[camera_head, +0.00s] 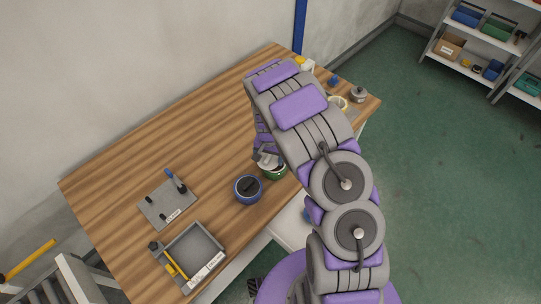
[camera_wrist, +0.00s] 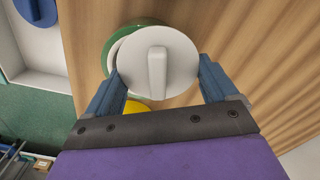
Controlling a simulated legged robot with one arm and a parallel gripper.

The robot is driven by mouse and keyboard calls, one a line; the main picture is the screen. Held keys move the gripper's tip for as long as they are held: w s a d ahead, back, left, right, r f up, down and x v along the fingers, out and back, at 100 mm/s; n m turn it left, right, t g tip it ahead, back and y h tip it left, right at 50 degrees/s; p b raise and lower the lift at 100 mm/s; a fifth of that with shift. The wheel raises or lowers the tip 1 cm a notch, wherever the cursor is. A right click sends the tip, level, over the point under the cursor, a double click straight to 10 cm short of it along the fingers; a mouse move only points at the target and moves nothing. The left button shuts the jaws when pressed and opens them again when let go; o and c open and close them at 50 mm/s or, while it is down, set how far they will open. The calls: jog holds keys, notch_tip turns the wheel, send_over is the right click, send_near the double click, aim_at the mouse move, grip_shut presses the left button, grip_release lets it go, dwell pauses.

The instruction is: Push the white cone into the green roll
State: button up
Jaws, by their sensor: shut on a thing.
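The white cone (camera_wrist: 178,70) shows in the wrist view as a round white disc with a raised bar across it. My gripper (camera_wrist: 158,78) has its two blue fingers on either side of the disc and is shut on it. The green roll (camera_wrist: 117,39) lies behind the cone, its rim showing at the upper left, so the two look slightly off-centre. How deep the cone sits in the roll is hidden. In the head view, my gripper (camera_head: 268,160) is directly over the green roll (camera_head: 275,175) near the table's front edge, partly hiding the cone.
A blue roll with a dark centre (camera_head: 248,188) stands just left of the green roll. A grey plate with pegs (camera_head: 166,204) and a grey tray (camera_head: 194,247) lie further left. Small items, including a cream ring (camera_head: 338,103), are at the table's right end. The table's back middle is clear.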

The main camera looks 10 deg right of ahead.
jog(key=shift+d+f, duration=0.3)
jog(key=shift+d, duration=0.35)
jog(key=shift+c, duration=0.6)
jog(key=shift+s+a, duration=0.1)
jog(key=shift+a, duration=0.05)
jog(key=shift+c, duration=0.7)
jog(key=shift+s+f, duration=0.1)
jog(key=shift+f, duration=0.1)
